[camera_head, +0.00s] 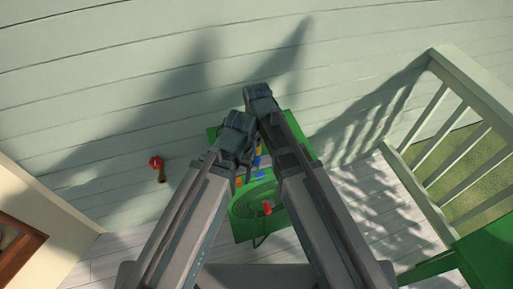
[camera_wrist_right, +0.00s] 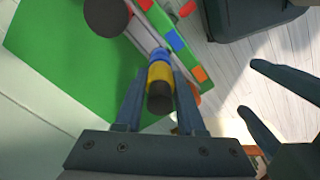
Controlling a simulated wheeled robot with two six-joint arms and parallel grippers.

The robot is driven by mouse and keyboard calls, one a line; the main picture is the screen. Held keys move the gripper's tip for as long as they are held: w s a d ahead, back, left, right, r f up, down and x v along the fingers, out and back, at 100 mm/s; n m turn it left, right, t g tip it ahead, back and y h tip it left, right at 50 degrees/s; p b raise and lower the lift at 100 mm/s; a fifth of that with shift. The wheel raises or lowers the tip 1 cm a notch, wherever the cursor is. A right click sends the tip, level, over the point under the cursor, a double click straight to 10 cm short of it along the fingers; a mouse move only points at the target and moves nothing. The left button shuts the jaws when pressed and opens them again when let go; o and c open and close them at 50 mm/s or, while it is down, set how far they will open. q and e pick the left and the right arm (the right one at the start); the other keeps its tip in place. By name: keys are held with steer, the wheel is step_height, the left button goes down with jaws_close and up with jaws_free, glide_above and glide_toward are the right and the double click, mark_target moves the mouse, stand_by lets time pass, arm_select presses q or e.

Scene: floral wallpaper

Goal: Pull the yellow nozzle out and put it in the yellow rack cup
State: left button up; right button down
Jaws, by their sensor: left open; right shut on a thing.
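My right gripper (camera_wrist_right: 160,78) is shut on the yellow nozzle (camera_wrist_right: 159,74) in the right wrist view. The nozzle shows a yellow band and a dark round end, with blue at its far side; I cannot tell whether the blue belongs to it. I cannot make out the yellow rack cup. My left gripper (camera_wrist_right: 249,88) is open and empty to the right of the nozzle, apart from it.
A red tap (camera_head: 156,162) is on the pale plank wall at left. A white railing (camera_head: 440,98) stands at right. A green surface (camera_head: 485,255) fills the lower right corner.

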arm_select(q)
steer(key=shift+r, duration=0.15)
arm_select(e)
steer(key=shift+r, duration=0.15)
steer(key=shift+r+p, duration=1.95)
steer(key=shift+p, duration=0.15)
arm_select(q)
step_height(320, 180, up, 4)
steer(key=shift+f, duration=0.1)
